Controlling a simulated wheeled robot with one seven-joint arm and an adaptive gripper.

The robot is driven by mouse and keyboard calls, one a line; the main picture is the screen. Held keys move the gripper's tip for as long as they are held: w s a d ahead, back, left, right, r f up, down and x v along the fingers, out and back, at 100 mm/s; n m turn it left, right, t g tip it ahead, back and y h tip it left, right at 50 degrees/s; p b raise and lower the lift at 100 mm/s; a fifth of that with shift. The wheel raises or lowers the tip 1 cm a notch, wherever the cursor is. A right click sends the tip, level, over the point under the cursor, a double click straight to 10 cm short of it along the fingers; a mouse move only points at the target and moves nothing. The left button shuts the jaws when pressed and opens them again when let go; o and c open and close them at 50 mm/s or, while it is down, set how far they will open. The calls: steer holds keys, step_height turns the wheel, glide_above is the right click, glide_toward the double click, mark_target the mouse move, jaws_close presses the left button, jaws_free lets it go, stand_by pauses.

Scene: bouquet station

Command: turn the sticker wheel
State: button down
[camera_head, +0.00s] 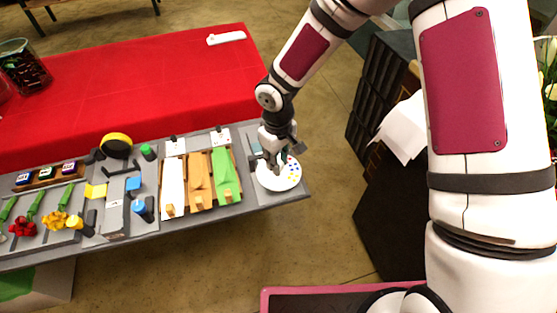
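The sticker wheel (285,180) is a white disc with small coloured dots, flat at the right end of the grey station board. My gripper (272,164) points down over the left and upper part of the disc and hides that part. The fingertips are at or just above the disc. They are small and partly merged with the disc here, so I cannot tell whether they touch it or how far apart they are.
White, tan and green wraps (199,180) lie left of the disc. Farther left are a yellow-black roll (116,146), blue pieces and flowers (54,221). A red-covered table (150,80) stands behind. Dark crates (378,85) stand to the right, past open floor.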

steer(key=shift+n, duration=0.3)
steer(key=n+b, duration=0.1)
steer(key=n, duration=0.2)
steer(key=shift+n, duration=0.3)
steer(key=n+b, duration=0.1)
steer(key=n, duration=0.3)
steer(key=shift+n, duration=0.3)
steer(key=n, duration=0.4)
steer(key=shift+n+b, duration=0.35)
steer(key=shift+n, duration=2.15)
steer(key=c, duration=1.3)
jaws_free()
